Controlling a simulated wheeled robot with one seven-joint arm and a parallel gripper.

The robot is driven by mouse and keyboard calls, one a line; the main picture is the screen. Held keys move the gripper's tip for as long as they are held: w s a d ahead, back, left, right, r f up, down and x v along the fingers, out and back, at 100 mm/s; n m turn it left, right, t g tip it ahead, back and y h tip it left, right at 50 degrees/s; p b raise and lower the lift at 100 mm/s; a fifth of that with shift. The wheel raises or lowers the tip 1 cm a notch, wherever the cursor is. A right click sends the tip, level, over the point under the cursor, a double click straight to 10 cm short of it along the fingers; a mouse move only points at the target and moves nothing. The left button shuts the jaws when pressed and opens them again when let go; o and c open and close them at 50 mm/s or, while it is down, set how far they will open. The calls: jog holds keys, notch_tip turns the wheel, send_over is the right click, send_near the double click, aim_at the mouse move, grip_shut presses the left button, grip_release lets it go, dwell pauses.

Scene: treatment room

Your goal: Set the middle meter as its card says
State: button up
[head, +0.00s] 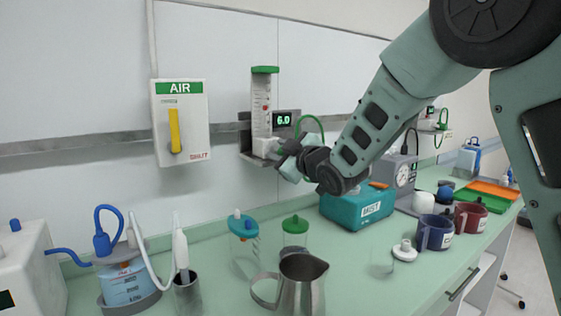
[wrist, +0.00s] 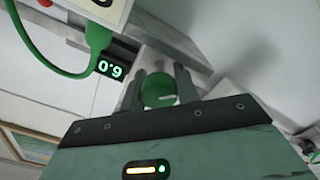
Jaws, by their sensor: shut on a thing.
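The meter (head: 262,112) is a clear upright tube with a green cap, mounted on the wall rail. Its small display (head: 283,119) reads 6.0. The display (wrist: 110,70) shows upside down in the wrist view. My gripper (head: 280,150) is at the meter's lower end. In the wrist view, my gripper's two dark fingers (wrist: 158,84) are shut on a round green knob (wrist: 158,92). The knob is hidden by my gripper in the head view. I cannot make out a card with a setting on it.
An AIR box (head: 181,122) with a yellow lever hangs to the left. Another green-fitted meter (head: 441,120) is on the rail far right. A steel jug (head: 303,286), green-lidded jar (head: 294,232), teal MIST box (head: 357,208) and mugs (head: 435,232) crowd the counter below.

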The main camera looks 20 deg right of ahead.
jog(key=shift+f+n+b, duration=0.1)
jog(key=shift+n+b, duration=0.4)
jog(key=shift+n, duration=0.1)
jog(key=o, duration=0.9)
jog(key=shift+c, duration=0.2)
jog(key=shift+o, duration=0.3)
jog(key=shift+a+n, duration=0.1)
jog(key=shift+n, duration=0.2)
